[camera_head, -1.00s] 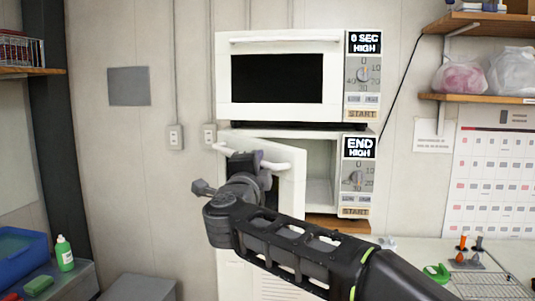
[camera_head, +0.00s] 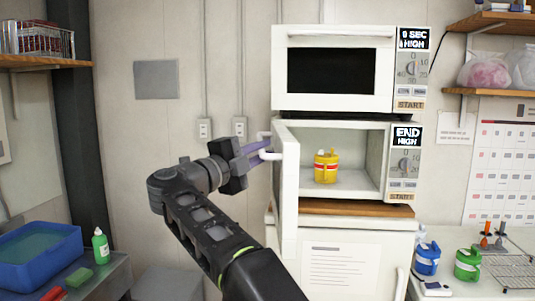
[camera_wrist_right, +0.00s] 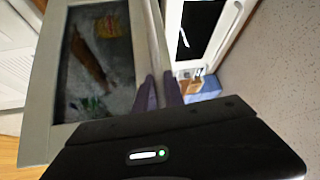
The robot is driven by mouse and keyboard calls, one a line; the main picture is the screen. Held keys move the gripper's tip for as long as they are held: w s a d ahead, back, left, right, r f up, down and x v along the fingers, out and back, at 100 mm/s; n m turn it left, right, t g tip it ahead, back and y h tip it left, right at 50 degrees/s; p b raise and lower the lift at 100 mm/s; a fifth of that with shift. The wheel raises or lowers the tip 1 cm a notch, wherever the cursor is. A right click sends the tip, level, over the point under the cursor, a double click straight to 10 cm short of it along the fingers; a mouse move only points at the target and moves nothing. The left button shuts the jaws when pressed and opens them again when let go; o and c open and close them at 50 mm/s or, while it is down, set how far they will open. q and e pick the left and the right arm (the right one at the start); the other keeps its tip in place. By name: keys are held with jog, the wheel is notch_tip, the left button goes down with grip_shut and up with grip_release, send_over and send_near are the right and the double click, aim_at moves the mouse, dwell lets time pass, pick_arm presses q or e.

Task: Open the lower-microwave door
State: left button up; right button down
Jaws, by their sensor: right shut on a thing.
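The lower microwave (camera_head: 403,182) has its white door (camera_head: 289,205) swung wide to the left, seen nearly edge-on in the head view. In the right wrist view the purple fingers (camera_wrist_right: 158,93) are close together beside a framed dark pane (camera_wrist_right: 95,60); the grip itself is partly hidden there. My left gripper is not in view.
The upper microwave (camera_head: 335,32) sits directly above, its door shut. A blue bin (camera_head: 38,255) and a green bottle (camera_head: 101,246) are at lower left.

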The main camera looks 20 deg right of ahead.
jog(key=shift+w+a+r, duration=0.1)
dwell(0.3)
jog(key=c, duration=1.8)
grip_release()
jog(key=shift+c, duration=0.2)
jog(key=o, duration=0.4)
jog(key=shift+d, duration=0.2)
jog(key=shift+a, duration=0.1)
jog(key=shift+a+f, duration=0.1)
jog(key=shift+f, duration=0.1)
jog(key=shift+a+b, duration=0.2)
jog(key=shift+b, duration=0.1)
jog(key=r+b+v, duration=0.1)
jog(key=b+v, duration=0.1)
jog(key=v, duration=0.5)
jog(key=shift+f+b, duration=0.3)
jog(key=shift+f, duration=0.1)
